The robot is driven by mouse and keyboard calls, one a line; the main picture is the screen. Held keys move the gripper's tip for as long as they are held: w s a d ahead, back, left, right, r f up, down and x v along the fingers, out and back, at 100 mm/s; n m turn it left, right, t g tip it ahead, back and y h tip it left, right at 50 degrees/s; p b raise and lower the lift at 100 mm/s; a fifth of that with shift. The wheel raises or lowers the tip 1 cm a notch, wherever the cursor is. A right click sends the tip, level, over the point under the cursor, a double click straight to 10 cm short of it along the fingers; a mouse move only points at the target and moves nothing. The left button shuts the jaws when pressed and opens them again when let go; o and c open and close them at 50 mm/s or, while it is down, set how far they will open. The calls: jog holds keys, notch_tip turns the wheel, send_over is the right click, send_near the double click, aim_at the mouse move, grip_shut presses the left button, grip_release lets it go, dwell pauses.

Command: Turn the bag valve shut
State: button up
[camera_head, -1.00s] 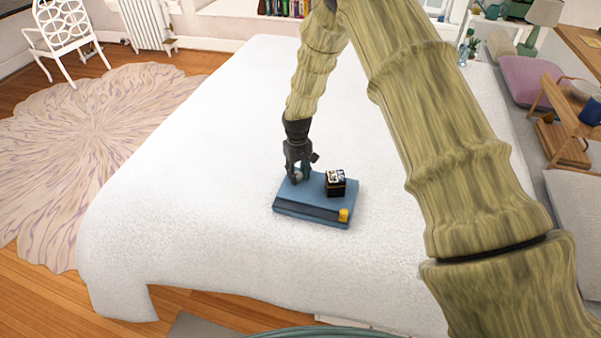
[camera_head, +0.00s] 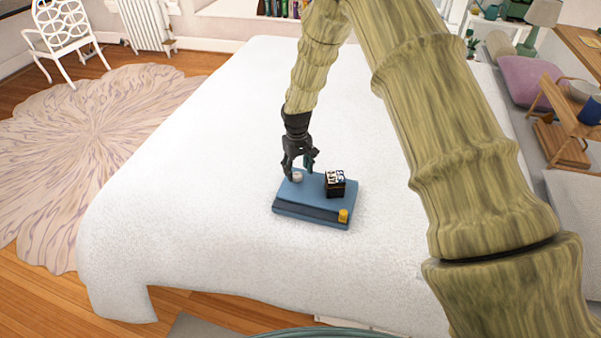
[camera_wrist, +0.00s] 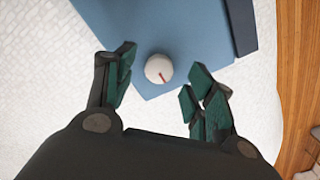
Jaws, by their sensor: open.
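The valve is a small round white knob (camera_head: 297,177) with a red line on its top. It sits on the back left part of a blue box (camera_head: 312,212) on the bed. In the wrist view the knob (camera_wrist: 158,69) lies between the fingertips, with its red line pointing down and slightly right. My gripper (camera_head: 299,174) is open and points down at the knob. In the wrist view my gripper (camera_wrist: 162,72) shows a gap on both sides of the knob. The fingers' exact height above the box is hard to tell.
A black cube (camera_head: 335,185) with white markings stands on the box, right of the knob. A small yellow piece (camera_head: 343,216) is at the box's front right corner. The white bed (camera_head: 200,190) around the box is clear.

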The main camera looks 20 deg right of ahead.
aim_at(299, 176)
notch_tip(299, 176, up, 10)
jog(key=shift+d+f, duration=0.15)
jog(key=shift+f, duration=0.1)
dwell(0.5)
